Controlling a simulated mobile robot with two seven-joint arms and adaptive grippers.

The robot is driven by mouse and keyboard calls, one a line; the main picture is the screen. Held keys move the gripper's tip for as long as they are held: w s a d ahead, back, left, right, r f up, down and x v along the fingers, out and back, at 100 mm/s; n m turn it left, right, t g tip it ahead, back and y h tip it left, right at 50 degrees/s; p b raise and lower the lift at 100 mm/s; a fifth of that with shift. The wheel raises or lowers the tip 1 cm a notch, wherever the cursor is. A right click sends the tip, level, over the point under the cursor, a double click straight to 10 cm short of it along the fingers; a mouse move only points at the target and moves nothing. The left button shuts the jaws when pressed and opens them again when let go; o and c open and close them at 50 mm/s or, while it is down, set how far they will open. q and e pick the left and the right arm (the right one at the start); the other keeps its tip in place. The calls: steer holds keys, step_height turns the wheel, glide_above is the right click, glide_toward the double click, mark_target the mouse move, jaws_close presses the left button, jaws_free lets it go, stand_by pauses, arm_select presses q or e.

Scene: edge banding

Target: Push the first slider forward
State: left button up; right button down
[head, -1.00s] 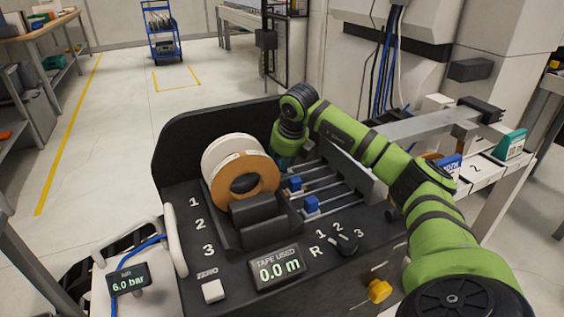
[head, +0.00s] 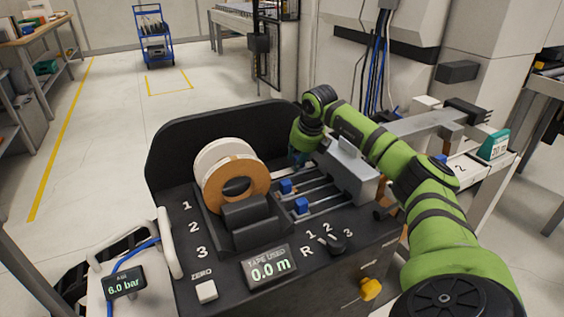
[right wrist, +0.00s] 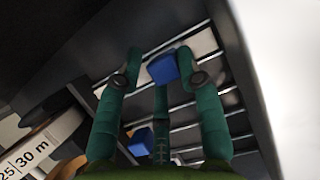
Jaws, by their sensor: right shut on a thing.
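My right gripper (head: 299,158) is over the far rail of the slider panel, with its fingertips mostly hidden by the hand in the head view. In the right wrist view its green fingers (right wrist: 162,82) are closed around a blue slider knob (right wrist: 162,66), the first slider on the far rail. That knob is hidden in the head view. The second blue slider (head: 286,186) and the third blue slider (head: 301,205) sit free on the nearer rails. One free knob (right wrist: 142,140) also shows in the right wrist view. My left gripper is not in view.
A tape roll (head: 236,182) stands left of the rails on the black machine. A grey housing (head: 350,172) stands close right of the gripper. The tape display (head: 269,267) reads 0.0 m, with a rotary knob (head: 333,243) to its right.

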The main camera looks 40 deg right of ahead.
steer(key=shift+s+d+r, duration=0.1)
steer(key=shift+s+d, duration=0.15)
steer(key=shift+d, duration=0.5)
steer(key=c, duration=1)
jaws_free()
steer(key=shift+d, duration=0.15)
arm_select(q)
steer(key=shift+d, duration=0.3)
